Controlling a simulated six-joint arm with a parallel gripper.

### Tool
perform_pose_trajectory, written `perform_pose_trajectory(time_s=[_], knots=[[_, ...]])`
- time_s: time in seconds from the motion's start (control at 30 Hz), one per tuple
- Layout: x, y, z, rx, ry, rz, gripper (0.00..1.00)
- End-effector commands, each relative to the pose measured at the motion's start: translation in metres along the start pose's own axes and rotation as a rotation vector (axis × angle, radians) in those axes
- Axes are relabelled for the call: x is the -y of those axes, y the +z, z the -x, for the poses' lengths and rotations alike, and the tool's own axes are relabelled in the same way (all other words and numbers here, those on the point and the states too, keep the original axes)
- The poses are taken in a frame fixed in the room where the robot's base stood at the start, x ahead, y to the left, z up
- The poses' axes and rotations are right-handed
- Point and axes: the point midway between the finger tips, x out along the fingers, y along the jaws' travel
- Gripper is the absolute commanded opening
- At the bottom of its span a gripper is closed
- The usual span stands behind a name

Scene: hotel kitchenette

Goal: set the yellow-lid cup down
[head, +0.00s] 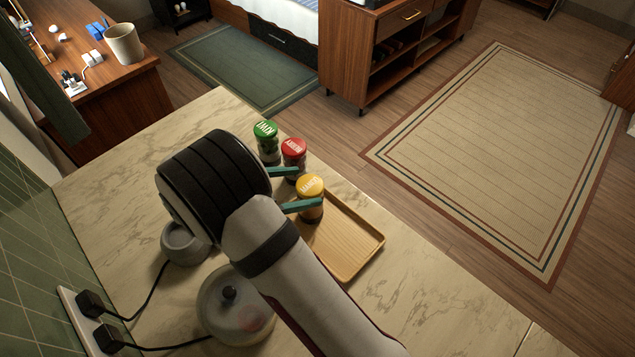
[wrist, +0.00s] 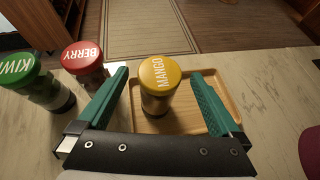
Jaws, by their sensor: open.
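The yellow-lid cup (head: 311,196), its lid marked MANGO, stands upright on the wooden tray (head: 358,259). In the wrist view the yellow-lid cup (wrist: 160,88) sits near the tray's left side, between the green fingers of my gripper (wrist: 164,95). The fingers are open, with a gap on each side of the cup. In the head view my gripper (head: 292,188) reaches in from the left, its fingertips beside the cup.
A red-lid cup (head: 294,155) marked BERRY and a green-lid cup (head: 266,139) marked KIWI stand on the counter (head: 110,185), beyond the tray. A glass-like kettle (head: 236,306) and a grey round base (head: 184,243) with black cords are near the wall.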

Motion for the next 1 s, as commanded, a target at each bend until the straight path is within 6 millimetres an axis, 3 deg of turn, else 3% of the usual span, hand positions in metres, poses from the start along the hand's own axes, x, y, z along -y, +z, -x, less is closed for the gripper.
perform_pose_trajectory(time_s=[0.1,0.2,0.43,0.5,0.57,0.63,0.73,0.83,0.9,1.0], knots=[[-0.001,0.000,0.031,-0.001,0.004,0.000,1.00],[-0.001,0.000,0.049,0.000,0.002,-0.001,1.00],[0.001,0.002,0.060,-0.003,-0.005,-0.006,1.00],[0.011,0.015,0.053,-0.036,-0.052,-0.077,1.00],[0.036,0.038,0.042,-0.102,-0.150,-0.225,1.00],[0.085,0.071,0.028,-0.207,-0.333,-0.506,1.00],[0.170,0.099,0.027,-0.343,-0.664,-1.012,1.00],[0.236,0.098,0.049,-0.433,-0.996,-1.515,1.00],[0.261,0.089,0.067,-0.469,-1.199,-1.808,1.00],[0.275,0.077,0.085,-0.493,-1.404,-2.084,1.00]])
